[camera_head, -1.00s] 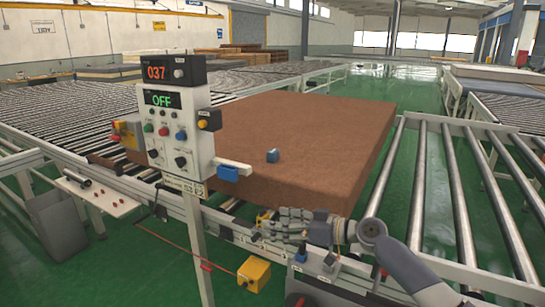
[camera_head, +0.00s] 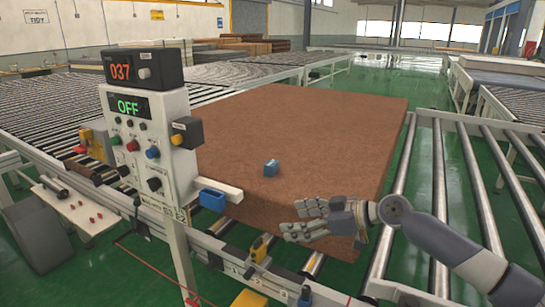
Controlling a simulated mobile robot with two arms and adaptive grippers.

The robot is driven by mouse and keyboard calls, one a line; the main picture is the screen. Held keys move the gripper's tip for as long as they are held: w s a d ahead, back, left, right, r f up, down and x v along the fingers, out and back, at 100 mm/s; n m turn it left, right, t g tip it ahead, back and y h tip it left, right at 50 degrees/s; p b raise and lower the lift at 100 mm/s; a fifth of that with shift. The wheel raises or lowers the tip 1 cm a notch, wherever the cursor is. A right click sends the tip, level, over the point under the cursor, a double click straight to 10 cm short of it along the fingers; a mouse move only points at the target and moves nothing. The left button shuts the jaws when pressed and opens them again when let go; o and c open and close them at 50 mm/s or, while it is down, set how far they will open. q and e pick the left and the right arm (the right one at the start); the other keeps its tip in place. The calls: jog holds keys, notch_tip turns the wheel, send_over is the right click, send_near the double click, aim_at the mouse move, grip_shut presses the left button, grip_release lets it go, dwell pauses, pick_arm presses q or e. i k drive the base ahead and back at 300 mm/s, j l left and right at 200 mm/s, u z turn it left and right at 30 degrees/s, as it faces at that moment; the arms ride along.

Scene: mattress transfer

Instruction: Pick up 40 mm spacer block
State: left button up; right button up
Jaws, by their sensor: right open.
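A small blue block (camera_head: 271,168) sits on top of the large brown mattress (camera_head: 310,130), near its front edge. Its size cannot be read. My left gripper is not in view.
A yellow box (camera_head: 249,298) is at the bottom. A roller conveyor (camera_head: 440,190) runs along the right. Green floor is clear farther back.

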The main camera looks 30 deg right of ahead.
aim_at(271, 168)
jog(key=i+l, duration=1)
